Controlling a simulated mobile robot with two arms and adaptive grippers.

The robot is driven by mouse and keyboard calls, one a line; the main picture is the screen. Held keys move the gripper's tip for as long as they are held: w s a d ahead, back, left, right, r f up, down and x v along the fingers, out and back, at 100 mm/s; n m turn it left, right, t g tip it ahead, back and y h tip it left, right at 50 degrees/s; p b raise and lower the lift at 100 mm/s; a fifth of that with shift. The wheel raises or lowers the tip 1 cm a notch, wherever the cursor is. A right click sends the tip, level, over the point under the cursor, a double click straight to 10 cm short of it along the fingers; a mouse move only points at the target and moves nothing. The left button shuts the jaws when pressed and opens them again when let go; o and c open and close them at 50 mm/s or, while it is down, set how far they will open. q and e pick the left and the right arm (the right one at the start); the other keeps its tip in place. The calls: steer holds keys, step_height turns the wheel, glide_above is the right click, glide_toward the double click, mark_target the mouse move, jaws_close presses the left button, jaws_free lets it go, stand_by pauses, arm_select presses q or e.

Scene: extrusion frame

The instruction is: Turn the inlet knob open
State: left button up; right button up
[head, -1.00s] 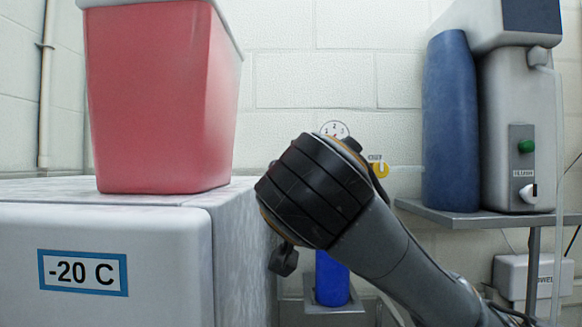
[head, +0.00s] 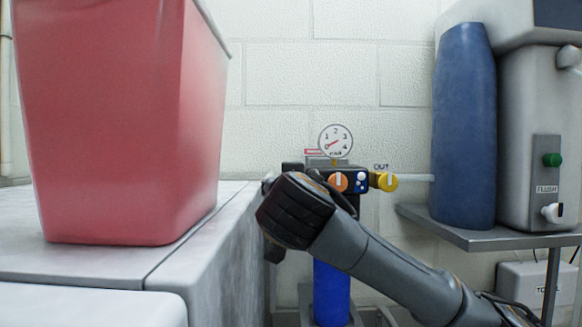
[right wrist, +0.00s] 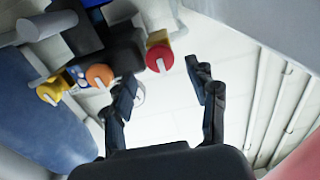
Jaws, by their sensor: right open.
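A dark valve block with a white dial gauge (head: 335,142) stands by the wall. A yellow knob (head: 388,182) under the label OUT and an orange knob (head: 339,182) show on it. In the right wrist view a red knob (right wrist: 159,57) with a white mark sits at the opposite end from the yellow knob (right wrist: 51,91); it appears to be the inlet knob. My arm hides it in the head view. My right gripper (right wrist: 160,76) is open and empty, its fingertips to either side of the red knob in the picture, apparently short of it. My left gripper is out of view.
A grey cabinet (head: 215,245) with a red bin (head: 120,120) on top stands left, close to my right wrist. A blue cylinder (head: 331,293) hangs below the block. Right, a shelf (head: 480,236) holds a blue tank (head: 463,125) and a grey machine (head: 530,110).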

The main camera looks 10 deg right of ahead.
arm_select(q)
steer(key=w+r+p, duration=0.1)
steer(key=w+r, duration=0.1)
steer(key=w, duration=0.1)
arm_select(e)
steer(key=w, duration=0.3)
steer(key=shift+w+d, duration=0.1)
steer(key=shift+d, duration=0.25)
steer(key=c, duration=1.1)
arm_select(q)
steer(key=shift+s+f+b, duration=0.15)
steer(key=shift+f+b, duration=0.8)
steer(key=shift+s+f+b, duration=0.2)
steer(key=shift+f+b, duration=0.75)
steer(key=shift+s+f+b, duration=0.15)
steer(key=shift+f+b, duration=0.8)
arm_select(e)
steer(key=shift+a+f+n, duration=0.1)
steer(key=shift+a+n, duration=0.05)
steer(key=shift+n, duration=4.35)
steer(key=shift+a+f+n, duration=0.1)
steer(key=shift+n, duration=4.4)
